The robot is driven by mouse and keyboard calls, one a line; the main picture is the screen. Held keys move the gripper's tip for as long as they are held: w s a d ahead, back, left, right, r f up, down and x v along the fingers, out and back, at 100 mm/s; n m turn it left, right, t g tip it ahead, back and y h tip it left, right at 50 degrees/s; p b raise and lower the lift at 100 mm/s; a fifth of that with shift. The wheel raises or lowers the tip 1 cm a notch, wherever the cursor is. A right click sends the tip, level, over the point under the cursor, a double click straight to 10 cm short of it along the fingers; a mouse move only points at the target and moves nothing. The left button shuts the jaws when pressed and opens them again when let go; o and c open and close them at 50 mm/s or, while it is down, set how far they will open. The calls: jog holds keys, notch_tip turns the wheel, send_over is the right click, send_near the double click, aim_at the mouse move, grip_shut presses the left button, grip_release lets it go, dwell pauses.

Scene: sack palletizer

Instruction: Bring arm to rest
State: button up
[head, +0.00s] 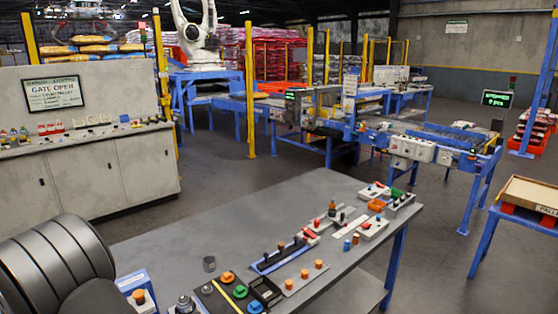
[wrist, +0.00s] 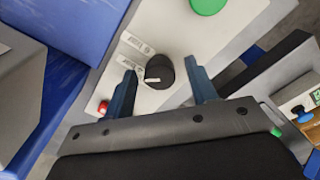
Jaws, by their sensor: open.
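My gripper (wrist: 160,67) shows in the wrist view with its two blue fingers spread apart and nothing held. A black rotary knob (wrist: 159,73) with a white pointer mark sits on a pale panel (wrist: 158,30) and appears between the fingers. Whether the fingers touch the knob or stand off from it, I cannot tell. Two small label plates lie to the left of the knob. My gripper does not show in the head view.
In the wrist view a green round button (wrist: 207,4), a red button (wrist: 103,107) and a blue panel (wrist: 70,25) are nearby. In the head view a grey workbench (head: 200,236) carries several control parts. A cabinet (head: 85,175) reads "GATE OPEN". Open floor lies between bench and conveyor.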

notch_tip(320, 180, up, 17)
notch_tip(320, 180, down, 17)
jog(key=shift+f, duration=0.1)
jog(key=m, duration=0.9)
jog(key=shift+m, duration=0.4)
jog(key=shift+r, duration=2.6)
jog(key=shift+o, duration=0.5)
